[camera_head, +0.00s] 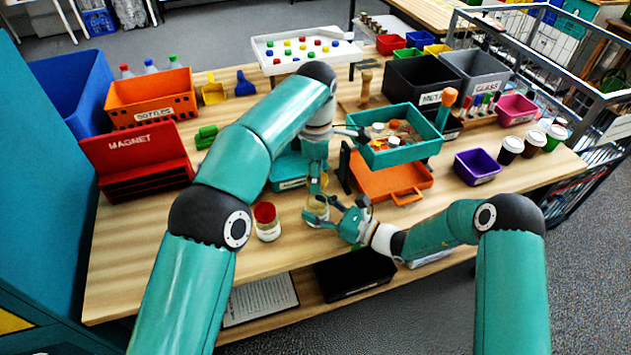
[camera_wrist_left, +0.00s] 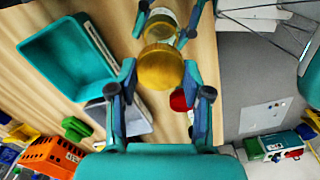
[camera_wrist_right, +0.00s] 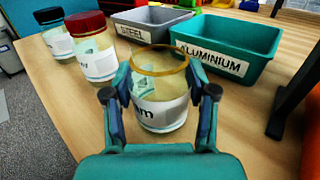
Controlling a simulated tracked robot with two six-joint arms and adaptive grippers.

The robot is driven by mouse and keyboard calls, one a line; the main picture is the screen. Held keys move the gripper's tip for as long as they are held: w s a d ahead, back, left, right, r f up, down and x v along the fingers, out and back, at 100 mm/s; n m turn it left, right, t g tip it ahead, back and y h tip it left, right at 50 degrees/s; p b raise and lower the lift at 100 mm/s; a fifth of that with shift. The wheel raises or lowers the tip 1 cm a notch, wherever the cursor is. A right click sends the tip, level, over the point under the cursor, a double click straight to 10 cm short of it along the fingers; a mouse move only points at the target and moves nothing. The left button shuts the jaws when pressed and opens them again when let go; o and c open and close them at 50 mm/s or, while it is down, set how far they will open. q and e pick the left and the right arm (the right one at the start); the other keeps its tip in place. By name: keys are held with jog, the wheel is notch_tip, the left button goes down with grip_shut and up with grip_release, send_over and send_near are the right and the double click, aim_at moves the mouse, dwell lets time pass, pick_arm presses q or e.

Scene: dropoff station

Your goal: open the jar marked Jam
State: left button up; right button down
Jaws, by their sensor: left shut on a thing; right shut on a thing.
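The jam jar (camera_wrist_right: 162,100) is a clear glass jar with a white label, of which only the final "m" shows. It stands upright with a see-through, gold-rimmed top. My right gripper (camera_wrist_right: 160,105) is shut around its sides; the jar also shows in the head view (camera_head: 317,212). A gold lid (camera_wrist_left: 162,68) is between the fingers of my left gripper (camera_wrist_left: 162,85), which is shut on it. The lid is apart from the jar, above it in the head view, where my left gripper (camera_head: 318,184) hangs over my right gripper (camera_head: 328,208). The left gripper is not in the right wrist view.
A red-lidded jar (camera_wrist_right: 92,48) and a dark-lidded jar (camera_wrist_right: 52,30) stand nearby. The STEEL bin (camera_wrist_right: 150,24) and ALUMINIUM bin (camera_wrist_right: 228,45) stand behind the jam jar. An orange tray (camera_head: 385,180) lies to its right. The front left of the table is clear.

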jog(key=shift+c, duration=1.3)
grip_release()
jog(key=shift+d, duration=0.1)
